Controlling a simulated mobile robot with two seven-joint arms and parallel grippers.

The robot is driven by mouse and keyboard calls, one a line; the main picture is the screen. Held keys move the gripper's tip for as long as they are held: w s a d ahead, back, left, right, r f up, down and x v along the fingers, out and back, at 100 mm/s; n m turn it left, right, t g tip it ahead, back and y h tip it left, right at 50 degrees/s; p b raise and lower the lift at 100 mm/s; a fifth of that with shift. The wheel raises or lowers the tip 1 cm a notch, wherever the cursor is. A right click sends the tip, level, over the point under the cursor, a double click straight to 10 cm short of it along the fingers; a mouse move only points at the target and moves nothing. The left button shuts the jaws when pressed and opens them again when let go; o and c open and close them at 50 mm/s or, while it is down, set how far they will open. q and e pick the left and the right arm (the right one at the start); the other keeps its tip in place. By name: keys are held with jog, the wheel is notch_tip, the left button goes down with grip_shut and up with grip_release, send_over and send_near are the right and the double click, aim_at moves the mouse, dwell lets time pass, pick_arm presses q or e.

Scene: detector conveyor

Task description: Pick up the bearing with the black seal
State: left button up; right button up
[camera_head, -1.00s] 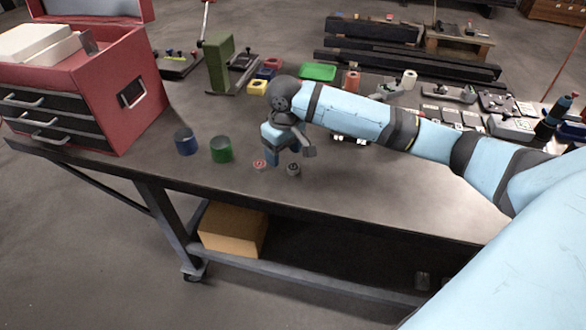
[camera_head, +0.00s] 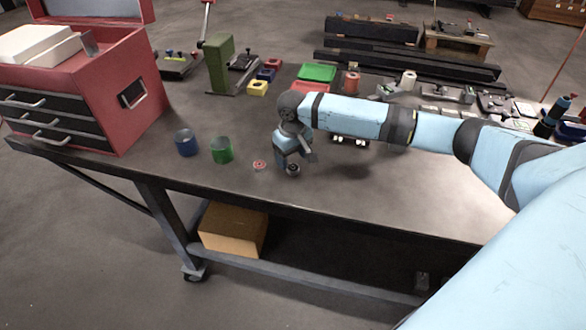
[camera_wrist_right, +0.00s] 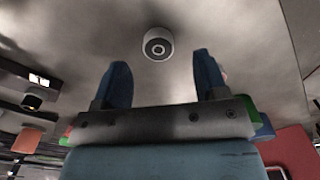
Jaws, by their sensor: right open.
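The bearing with the black seal (camera_head: 293,170) lies on the workbench near its front edge, partly covered by my right gripper. A bearing with a red seal (camera_head: 260,165) lies just left of it. My right gripper (camera_head: 291,162) points down at the black-sealed bearing. In the right wrist view a round bearing with a dark centre (camera_wrist_right: 158,44) lies beyond the two blue fingertips, roughly in line with the gap between them. The right gripper (camera_wrist_right: 160,66) is open, with nothing between its fingers. My left gripper does not show.
A red tool chest (camera_head: 120,75) fills the bench's left end. Coloured bins and a green press (camera_head: 219,65) stand behind.

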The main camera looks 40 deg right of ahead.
aim_at(293, 167)
notch_tip(293, 167, down, 4)
jog(key=shift+d+f, duration=0.1)
jog(key=c, duration=1)
jog(key=shift+c, duration=0.2)
notch_tip(293, 167, up, 20)
